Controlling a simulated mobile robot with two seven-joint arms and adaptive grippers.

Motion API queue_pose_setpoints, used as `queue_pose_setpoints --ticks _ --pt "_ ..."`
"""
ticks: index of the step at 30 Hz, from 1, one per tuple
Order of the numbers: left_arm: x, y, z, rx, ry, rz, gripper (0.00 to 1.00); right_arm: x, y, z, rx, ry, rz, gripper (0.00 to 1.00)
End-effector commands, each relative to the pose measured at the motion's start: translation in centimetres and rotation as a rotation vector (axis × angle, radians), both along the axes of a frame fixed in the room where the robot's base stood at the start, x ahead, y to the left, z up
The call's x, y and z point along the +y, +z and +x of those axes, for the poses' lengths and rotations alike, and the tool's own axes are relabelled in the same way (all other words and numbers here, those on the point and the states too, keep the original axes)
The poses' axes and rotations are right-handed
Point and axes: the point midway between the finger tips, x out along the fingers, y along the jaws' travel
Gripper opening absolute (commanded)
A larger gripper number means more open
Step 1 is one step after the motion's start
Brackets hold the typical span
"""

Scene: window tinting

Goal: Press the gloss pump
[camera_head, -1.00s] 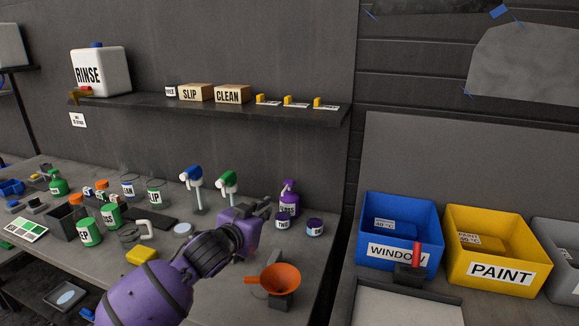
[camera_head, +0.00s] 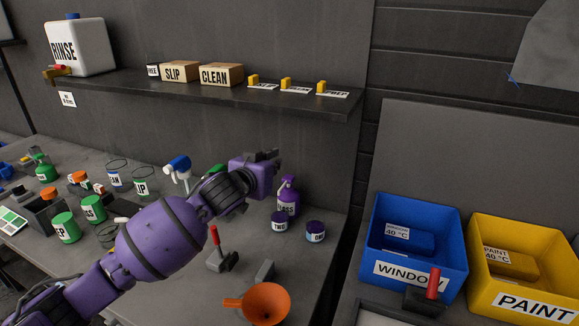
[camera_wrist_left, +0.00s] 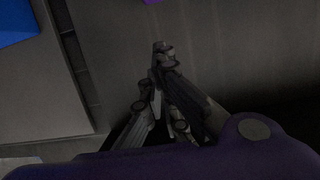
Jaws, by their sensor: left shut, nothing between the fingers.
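The gloss pump (camera_head: 287,203) is a purple bottle with a white label, partly readable, standing upright at the back right of the bench. My left gripper (camera_head: 272,155) is shut and empty, above and slightly left of the pump's top in the head view. A gap shows between the fingertips and the bottle. In the left wrist view the shut fingers (camera_wrist_left: 160,75) point toward the grey wall. A small purple patch shows at that view's top edge; I cannot tell what it is. My right gripper is not in view.
An orange funnel (camera_head: 264,303) and a red-handled tool (camera_head: 221,257) are nearer. A shelf (camera_head: 210,98) runs above. Blue (camera_head: 452,260) and yellow (camera_head: 555,260) bins stand right.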

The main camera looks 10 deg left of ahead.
Motion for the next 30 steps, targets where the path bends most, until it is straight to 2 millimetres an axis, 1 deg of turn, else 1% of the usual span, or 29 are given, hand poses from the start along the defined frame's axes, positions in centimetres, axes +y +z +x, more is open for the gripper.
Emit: queue_pose_setpoints --ticks 5,8,11,14,21,24,27,30 --pt "-0.1 -0.1 0.3 -0.001 0.000 0.000 0.00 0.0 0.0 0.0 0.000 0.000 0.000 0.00" --pt "-0.3 -0.3 1.3 0.000 0.000 0.001 0.00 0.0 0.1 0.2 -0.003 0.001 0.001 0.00" --pt "-0.6 -0.7 2.9 0.000 0.000 0.001 0.00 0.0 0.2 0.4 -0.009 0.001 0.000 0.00" --pt "-1.0 -1.3 5.0 0.001 0.000 0.001 0.00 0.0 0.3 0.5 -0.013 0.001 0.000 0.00" --pt "-2.0 -2.6 9.8 0.002 0.000 0.001 0.00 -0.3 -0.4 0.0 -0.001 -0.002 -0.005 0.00" --pt "-1.9 -4.4 9.5 0.003 0.000 0.001 0.00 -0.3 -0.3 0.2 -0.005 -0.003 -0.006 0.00" --pt "-1.9 -5.4 9.5 0.001 0.000 0.000 0.00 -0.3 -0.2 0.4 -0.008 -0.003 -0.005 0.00" --pt "-1.9 -6.0 9.5 -0.001 0.000 0.001 0.00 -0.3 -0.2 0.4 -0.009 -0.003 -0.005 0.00"
